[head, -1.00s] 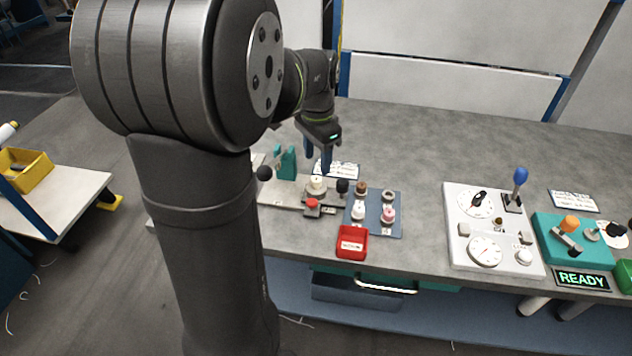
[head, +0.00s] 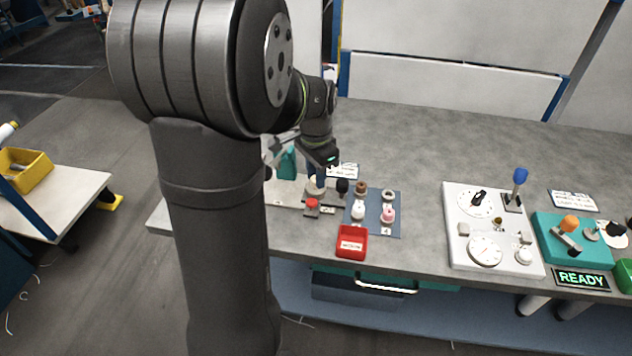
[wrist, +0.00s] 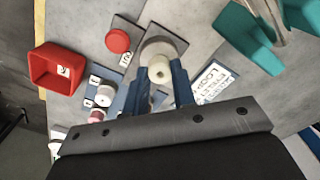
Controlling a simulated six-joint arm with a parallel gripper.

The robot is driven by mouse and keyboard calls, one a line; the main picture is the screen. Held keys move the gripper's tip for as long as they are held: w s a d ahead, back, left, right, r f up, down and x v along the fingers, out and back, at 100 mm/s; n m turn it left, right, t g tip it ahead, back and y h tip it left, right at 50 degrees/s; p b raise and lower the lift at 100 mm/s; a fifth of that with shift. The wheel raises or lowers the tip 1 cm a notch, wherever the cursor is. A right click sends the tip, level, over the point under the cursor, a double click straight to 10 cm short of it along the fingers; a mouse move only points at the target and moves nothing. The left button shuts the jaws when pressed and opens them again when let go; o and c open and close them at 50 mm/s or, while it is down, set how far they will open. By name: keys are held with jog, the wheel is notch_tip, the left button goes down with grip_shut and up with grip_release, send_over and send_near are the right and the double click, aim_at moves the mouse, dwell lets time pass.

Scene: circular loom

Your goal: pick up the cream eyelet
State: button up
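The cream eyelet (wrist: 160,71) stands on a pale round seat (wrist: 163,48) on a grey plate. In the head view the eyelet (head: 316,182) is partly covered by my gripper. My gripper (wrist: 161,78) is down at the eyelet, with one blue finger on each side of it. The fingers are apart, and the eyelet shows between them. Any gap between fingers and eyelet is very small, and I see no clear grip.
Near the seat are a red button (wrist: 117,40), a black knob (head: 342,186) and a teal stand (wrist: 250,35). A blue mat (head: 375,228) holds several small parts, including white and pink ones. A red tray (head: 352,243) lies in front. White and teal control panels stand at right.

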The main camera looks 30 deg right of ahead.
jog(key=shift+r, duration=0.5)
jog(key=r, duration=0.3)
jog(key=shift+s+d+r, duration=0.15)
jog(key=shift+s+r, duration=0.2)
jog(key=s+d+r, duration=0.2)
jog(key=s+r, duration=0.4)
jog(key=s, duration=0.4)
jog(key=shift+s+d+r, duration=0.2)
jog(key=shift+s+d, duration=0.1)
jog(key=shift+s, duration=0.05)
jog(key=o, duration=0.3)
grip_shut()
jog(key=d+f, duration=0.4)
jog(key=d, duration=0.8)
jog(key=shift+w+f, duration=0.2)
jog(key=shift+f, duration=1.5)
jog(key=shift+w+f, duration=0.15)
jog(key=shift+f, duration=1.5)
